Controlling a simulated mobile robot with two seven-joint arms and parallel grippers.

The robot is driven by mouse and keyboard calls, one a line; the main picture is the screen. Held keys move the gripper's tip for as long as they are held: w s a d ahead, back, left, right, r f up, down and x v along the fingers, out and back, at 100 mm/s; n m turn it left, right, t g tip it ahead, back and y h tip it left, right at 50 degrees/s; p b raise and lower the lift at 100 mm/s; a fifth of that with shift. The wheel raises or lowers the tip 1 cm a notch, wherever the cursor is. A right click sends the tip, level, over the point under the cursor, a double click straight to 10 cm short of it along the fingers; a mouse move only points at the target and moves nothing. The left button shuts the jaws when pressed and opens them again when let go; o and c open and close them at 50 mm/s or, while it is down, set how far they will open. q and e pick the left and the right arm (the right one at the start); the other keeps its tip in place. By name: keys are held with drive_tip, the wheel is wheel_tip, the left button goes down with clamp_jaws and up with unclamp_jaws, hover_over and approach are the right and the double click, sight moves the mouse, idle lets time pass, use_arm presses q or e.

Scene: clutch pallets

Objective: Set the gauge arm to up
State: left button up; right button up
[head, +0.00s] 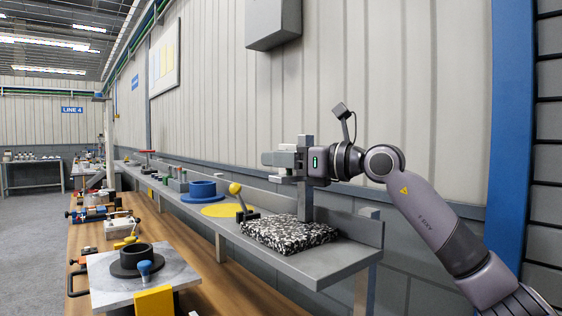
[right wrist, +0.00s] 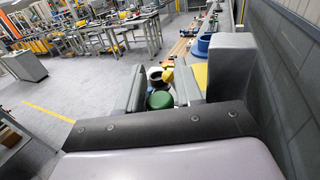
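A grey upright post (head: 306,203) stands on a black-and-white speckled block (head: 283,236) on the grey shelf. A short grey piece (head: 284,179) shows in front of the post, just under my right gripper; I cannot tell whether it is the gauge arm. My right gripper (head: 280,158) points left at the upper part of the post. In the right wrist view its two fingers (right wrist: 160,92) stand apart. A green round thing (right wrist: 160,100) shows in the gap, and I cannot tell how far below it is. My left gripper is not in view.
A lever with a yellow ball (head: 235,188) stands left of the speckled block. A yellow disc (head: 216,211) and a blue ring (head: 202,190) lie farther along the shelf. A dark ring on a pale plate (head: 180,272) is on the wooden bench. The wall is close behind.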

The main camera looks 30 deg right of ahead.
drive_tip(key=shift+s+r, duration=0.1)
drive_tip(key=shift+s+d, duration=0.1)
drive_tip(key=shift+s, duration=0.1)
drive_tip(key=b+v, duration=0.2)
drive_tip(key=v, duration=0.4)
drive_tip(key=shift+s+b, duration=0.3)
drive_tip(key=shift+s, duration=0.05)
drive_tip(key=shift+d, duration=0.1)
